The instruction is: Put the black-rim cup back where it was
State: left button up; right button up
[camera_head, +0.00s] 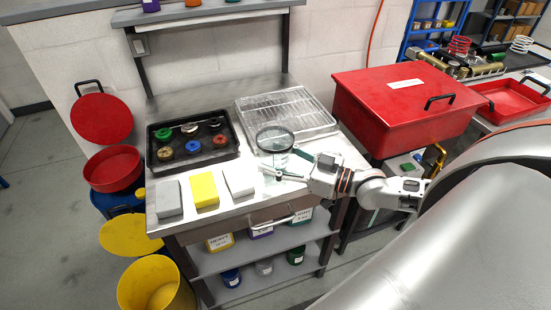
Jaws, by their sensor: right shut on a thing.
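The black-rim cup (275,139) has a dark round rim and a clear, see-through body. My right gripper (277,172) comes in from the right and is shut on the cup's lower part. I cannot tell whether the cup's base touches the bench top (240,170) or hangs just above it. The gripper hides part of the cup's lower body. My left gripper is not in view.
A wire rack tray (312,110) lies behind the cup. A black tray (166,168) with several coloured caps is at left. Grey (168,200), yellow (204,189) and white (239,181) blocks line the front. A red bin (385,95) stands at right.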

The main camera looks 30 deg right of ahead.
jog(key=shift+f, duration=0.15)
jog(key=o, duration=1.2)
jog(key=shift+r, duration=0.2)
jog(key=shift+s+d+f, duration=0.1)
jog(key=shift+s+d, duration=0.05)
jog(key=shift+s, duration=0.1)
jog(key=p+v, duration=0.1)
jog(key=v, duration=0.8)
jog(key=shift+s+d+p, duration=0.25)
jog(key=shift+s+p, duration=0.05)
jog(key=shift+p, duration=0.1)
jog(key=shift+v, duration=0.8)
